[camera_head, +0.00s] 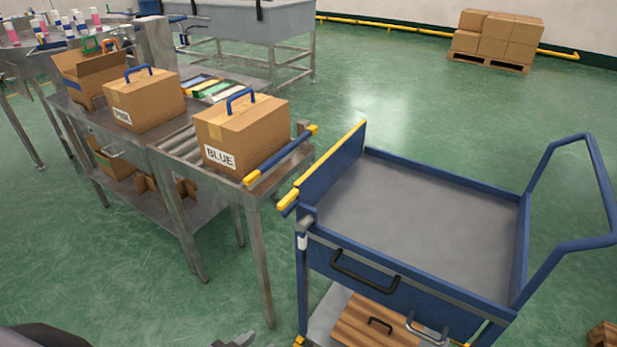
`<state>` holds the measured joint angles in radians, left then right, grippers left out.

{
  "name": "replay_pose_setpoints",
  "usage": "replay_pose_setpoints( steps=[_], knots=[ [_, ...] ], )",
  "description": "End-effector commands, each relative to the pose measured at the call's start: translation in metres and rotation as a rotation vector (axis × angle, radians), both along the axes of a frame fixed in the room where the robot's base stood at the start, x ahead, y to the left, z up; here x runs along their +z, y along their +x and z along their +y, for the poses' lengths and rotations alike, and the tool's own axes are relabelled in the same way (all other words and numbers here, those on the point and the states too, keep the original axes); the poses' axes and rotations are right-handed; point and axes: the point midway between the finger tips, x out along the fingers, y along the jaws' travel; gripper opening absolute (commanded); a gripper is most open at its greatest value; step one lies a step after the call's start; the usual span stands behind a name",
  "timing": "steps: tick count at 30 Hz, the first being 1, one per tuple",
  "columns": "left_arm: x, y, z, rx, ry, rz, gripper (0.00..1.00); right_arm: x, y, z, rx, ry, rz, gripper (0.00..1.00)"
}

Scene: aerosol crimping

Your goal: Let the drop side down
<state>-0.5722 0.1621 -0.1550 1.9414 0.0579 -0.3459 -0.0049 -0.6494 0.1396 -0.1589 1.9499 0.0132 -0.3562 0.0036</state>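The blue cart (420,262) stands at the right with an empty grey top deck (425,215). Its drop side (335,166), a blue panel with a yellow top edge, stands up along the deck's left side, facing the roller table. A yellow-tipped end (289,199) and a grey fitting (307,217) show at its near corner. A small grey part at the bottom edge looks like the tip of my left gripper (235,341); it is below and left of the drop side, apart from it, mostly cut off. I see no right gripper.
The roller table (178,143) holds a BLUE carton (245,128) and a PINK carton (145,100) with blue handles. A blue bar with yellow ends (280,160) crosses its end by the cart. A wooden box (365,325) sits low in the cart.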

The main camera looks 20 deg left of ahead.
Motion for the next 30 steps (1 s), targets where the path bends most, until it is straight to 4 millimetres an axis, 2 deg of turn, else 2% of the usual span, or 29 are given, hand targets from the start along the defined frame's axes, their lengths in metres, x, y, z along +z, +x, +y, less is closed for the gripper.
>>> replay_pose_setpoints(
  steps=[1, 6, 9, 12, 15, 19, 26, 30],
  knots=[
    [0.003, 0.025, 0.004, -0.001, -0.006, -0.055, 0.4, -0.012, 0.0, 0.0, 0.0, 0.002, 0.001, 0.0],
    [0.045, 0.106, 0.018, -0.005, -0.047, -0.245, 0.4, -0.033, 0.001, 0.002, -0.002, 0.008, 0.004, 0.0],
    [0.078, 0.146, 0.027, -0.009, -0.07, -0.355, 0.4, -0.042, 0.002, 0.004, 0.0, 0.013, 0.006, 0.0],
    [0.109, 0.175, 0.034, -0.012, -0.091, -0.443, 0.4, -0.049, 0.003, 0.005, 0.002, 0.017, 0.006, 0.0],
    [0.133, 0.191, 0.038, -0.015, -0.108, -0.502, 0.4, -0.054, 0.003, 0.007, 0.004, 0.019, 0.007, 0.0],
    [0.151, 0.202, 0.042, -0.017, -0.117, -0.543, 0.4, -0.055, 0.003, 0.008, 0.007, 0.02, 0.006, 0.0],
    [0.157, 0.215, 0.041, -0.016, -0.121, -0.555, 0.4, -0.053, 0.005, 0.008, 0.009, 0.02, 0.001, 0.0],
    [0.157, 0.232, 0.037, -0.016, -0.122, -0.555, 0.4, -0.053, 0.005, 0.007, 0.009, 0.02, 0.001, 0.0]
  ],
)
